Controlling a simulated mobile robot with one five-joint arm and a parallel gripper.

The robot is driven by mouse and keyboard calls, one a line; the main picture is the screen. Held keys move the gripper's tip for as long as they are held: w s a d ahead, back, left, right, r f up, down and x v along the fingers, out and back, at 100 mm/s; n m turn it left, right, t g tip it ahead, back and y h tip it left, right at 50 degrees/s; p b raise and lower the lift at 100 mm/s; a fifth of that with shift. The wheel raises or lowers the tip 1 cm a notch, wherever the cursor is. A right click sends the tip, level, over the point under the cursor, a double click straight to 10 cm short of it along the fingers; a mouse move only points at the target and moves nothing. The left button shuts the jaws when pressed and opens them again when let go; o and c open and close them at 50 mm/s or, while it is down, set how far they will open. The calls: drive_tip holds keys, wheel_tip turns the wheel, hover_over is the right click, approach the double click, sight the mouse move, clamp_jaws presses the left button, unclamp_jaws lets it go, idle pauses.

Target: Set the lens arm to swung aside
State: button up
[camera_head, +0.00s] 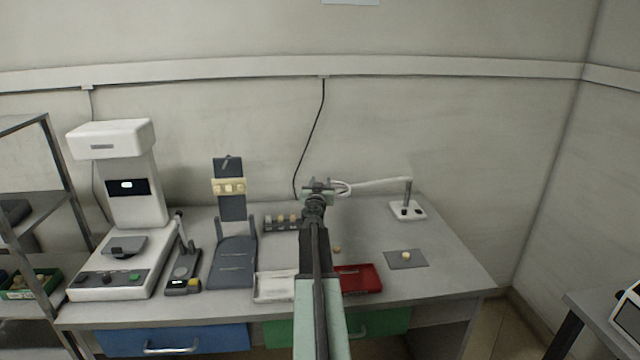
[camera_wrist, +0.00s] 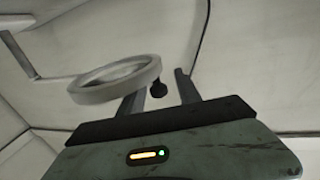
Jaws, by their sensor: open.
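The lens arm (camera_head: 378,184) is a pale arm running left from a grey post on a white base (camera_head: 407,211) at the back right of the bench. Its ring lens (camera_head: 343,188) is at its left end, right beside my gripper (camera_head: 318,186). In the wrist view the ring (camera_wrist: 95,92) looms large at left, partly in front of the left finger. A small dark knob (camera_wrist: 158,89) at the ring's right edge shows between the fingers of my gripper (camera_wrist: 162,83). The jaws are open, and I cannot tell whether either finger touches the knob.
A red tray (camera_head: 362,280) and a white tray (camera_head: 274,287) lie at the front. A white machine (camera_head: 130,180) and dark stands fill the left. The bench's right end is clear.

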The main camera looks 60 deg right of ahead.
drive_tip(key=v, duration=0.6)
drive_tip(key=shift+a, duration=0.4)
drive_tip(key=shift+s+f, duration=0.1)
drive_tip(key=shift+s, duration=0.1)
